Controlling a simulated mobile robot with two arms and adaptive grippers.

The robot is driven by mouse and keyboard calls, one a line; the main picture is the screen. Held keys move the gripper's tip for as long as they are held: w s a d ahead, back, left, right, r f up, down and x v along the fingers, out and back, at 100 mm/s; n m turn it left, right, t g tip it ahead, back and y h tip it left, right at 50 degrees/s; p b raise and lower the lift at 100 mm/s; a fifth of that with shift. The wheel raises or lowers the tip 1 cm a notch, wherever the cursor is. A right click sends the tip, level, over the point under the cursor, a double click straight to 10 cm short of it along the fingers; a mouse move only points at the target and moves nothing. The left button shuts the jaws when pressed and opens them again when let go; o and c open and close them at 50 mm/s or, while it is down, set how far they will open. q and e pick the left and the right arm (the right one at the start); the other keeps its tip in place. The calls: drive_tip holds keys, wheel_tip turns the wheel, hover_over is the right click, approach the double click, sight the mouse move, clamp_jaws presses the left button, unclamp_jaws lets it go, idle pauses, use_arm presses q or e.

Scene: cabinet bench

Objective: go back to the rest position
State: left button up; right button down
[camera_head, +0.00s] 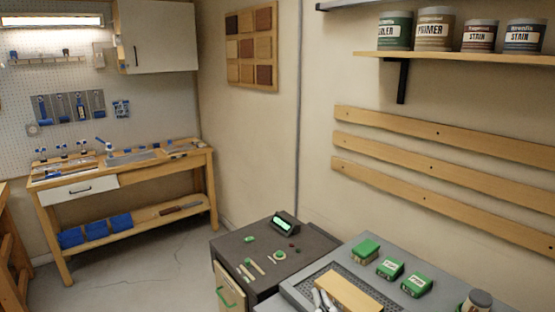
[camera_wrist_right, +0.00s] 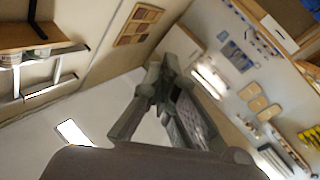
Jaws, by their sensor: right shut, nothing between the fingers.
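My left gripper is in neither view.
The grey bench (camera_head: 345,255) carries several green boxes (camera_head: 390,268) and a can (camera_head: 476,300). A dark cabinet (camera_head: 235,245) with small parts and a display (camera_head: 284,222) stands left of it. A wooden workbench (camera_head: 130,167) stands at the back left, with open floor before it.

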drive_tip(key=s+d+f+m+g+h, duration=0.5)
drive_tip(key=s+d+f+g, duration=0.35)
drive_tip(key=f, duration=0.55)
drive_tip(key=s+d+f+g+y, duration=0.1)
drive_tip(key=s+d+f+g, duration=0.2)
drive_tip(key=s, duration=0.6)
drive_tip(key=s+f+g+y, duration=0.1)
drive_tip(key=s+f+g, duration=0.35)
drive_tip(key=s, duration=0.35)
wheel_tip(320, 180, down, 29)
drive_tip(key=s+b, duration=0.2)
drive_tip(key=s, duration=0.1)
drive_tip(key=s+d+f+g+b, duration=0.1)
drive_tip(key=s+d+f+b, duration=0.1)
drive_tip(key=s+f, duration=1.4)
drive_tip(key=shift+d+f+n+g+h, duration=0.3)
drive_tip(key=shift+d+f+g, duration=0.15)
drive_tip(key=shift+f, duration=0.35)
